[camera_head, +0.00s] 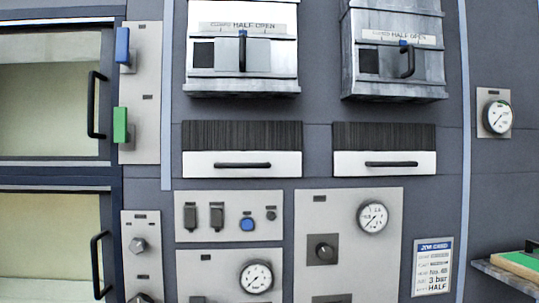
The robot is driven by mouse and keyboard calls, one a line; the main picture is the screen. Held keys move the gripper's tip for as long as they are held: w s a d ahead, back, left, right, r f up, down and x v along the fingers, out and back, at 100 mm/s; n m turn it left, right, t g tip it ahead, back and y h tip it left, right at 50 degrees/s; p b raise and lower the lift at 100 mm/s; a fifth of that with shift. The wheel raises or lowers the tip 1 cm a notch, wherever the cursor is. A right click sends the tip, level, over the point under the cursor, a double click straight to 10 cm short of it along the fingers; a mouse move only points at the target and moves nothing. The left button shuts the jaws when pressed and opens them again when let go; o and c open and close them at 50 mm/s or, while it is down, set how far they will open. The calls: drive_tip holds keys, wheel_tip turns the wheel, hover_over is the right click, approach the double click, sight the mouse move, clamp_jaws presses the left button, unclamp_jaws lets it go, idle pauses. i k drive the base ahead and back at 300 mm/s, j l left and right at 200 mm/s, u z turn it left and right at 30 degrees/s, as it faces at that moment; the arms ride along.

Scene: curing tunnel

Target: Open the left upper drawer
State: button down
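The left drawer of the upper pair has a white front (205,165) with a black horizontal bar handle (242,165). It is set in the dark grey panel below the left silver hood, with a dark ribbed strip (242,135) directly above the front. I see no clear gap around the front, but I cannot tell for sure whether it is fully shut. A similar right drawer (350,165) with its own black handle (391,164) is beside it at the same height. My gripper is not in view.
Two silver hoods with levers (242,51) (407,61) and "HALF OPEN" labels project above the drawers. Switch and gauge panels (228,216) (348,240) lie below. Glazed doors with black handles (94,104) are at left. A shelf (506,275) with a green-topped item (519,262) stands at lower right.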

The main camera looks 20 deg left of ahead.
sight(195, 164)
drive_tip(key=u, duration=1.4)
